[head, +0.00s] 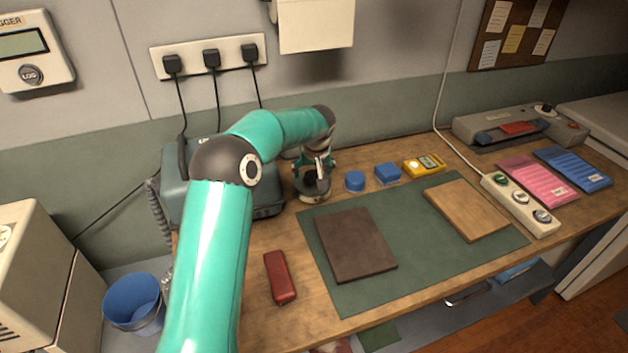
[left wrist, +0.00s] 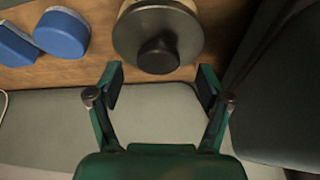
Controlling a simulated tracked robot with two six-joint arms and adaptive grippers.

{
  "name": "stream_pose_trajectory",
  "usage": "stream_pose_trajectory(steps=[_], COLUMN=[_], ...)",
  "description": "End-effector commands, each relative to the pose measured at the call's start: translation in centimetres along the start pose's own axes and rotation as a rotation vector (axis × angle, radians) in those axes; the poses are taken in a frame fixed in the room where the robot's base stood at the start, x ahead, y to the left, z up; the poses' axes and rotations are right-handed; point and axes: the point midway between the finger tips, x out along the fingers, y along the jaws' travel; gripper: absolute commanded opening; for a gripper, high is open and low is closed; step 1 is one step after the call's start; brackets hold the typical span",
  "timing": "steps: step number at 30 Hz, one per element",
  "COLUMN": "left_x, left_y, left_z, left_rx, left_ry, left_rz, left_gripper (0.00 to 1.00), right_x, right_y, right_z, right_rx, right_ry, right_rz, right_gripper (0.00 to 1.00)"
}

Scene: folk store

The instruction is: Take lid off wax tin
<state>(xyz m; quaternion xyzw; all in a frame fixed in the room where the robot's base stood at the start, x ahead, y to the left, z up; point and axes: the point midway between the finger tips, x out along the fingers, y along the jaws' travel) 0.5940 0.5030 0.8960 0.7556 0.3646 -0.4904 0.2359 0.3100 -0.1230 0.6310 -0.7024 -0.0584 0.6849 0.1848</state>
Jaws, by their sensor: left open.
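The wax tin (head: 312,198) stands on the wooden bench, beside the green mat and in front of the wall. Its dark round lid (left wrist: 128,38) with a black knob (left wrist: 158,56) is on it in the left wrist view. My left gripper (head: 318,172) is right at the tin in the head view and partly covers it. In the left wrist view the left gripper (left wrist: 160,80) is open, its two fingers spread, with the knob ahead of the gap between the fingertips. Nothing is held. My right gripper is out of view.
A dark teal case (head: 267,200) stands close left of the tin. A blue round tin (head: 355,181), a blue block (head: 387,174) and a yellow meter (head: 424,164) stand to its right. A green mat (head: 408,250) carries two boards. A red object (head: 280,277) lies in front.

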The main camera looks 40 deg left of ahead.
Motion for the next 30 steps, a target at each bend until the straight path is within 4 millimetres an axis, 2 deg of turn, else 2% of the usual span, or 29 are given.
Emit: stream_pose_trajectory(steps=[3, 6, 14, 25, 30], left_x=[1.6, 2.4, 2.7, 2.6, 2.6], left_y=[0.1, 0.1, 0.1, 0.2, 0.2], left_z=[0.0, 0.0, 0.0, 0.0, 0.0], left_rx=[0.000, 0.000, 0.000, 0.000, 0.001], left_ry=[-0.002, 0.000, 0.000, 0.000, 0.001], left_rz=[-0.001, 0.001, 0.001, 0.002, 0.002], left_gripper=[0.79, 0.79, 0.77, 0.16, 0.16], right_x=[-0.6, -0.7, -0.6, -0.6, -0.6], right_y=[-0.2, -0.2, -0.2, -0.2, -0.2], right_z=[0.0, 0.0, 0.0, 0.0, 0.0], right_rx=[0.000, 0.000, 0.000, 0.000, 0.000], right_ry=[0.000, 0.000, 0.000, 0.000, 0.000], right_rz=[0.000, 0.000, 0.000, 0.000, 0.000], right_gripper=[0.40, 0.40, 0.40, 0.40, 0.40])
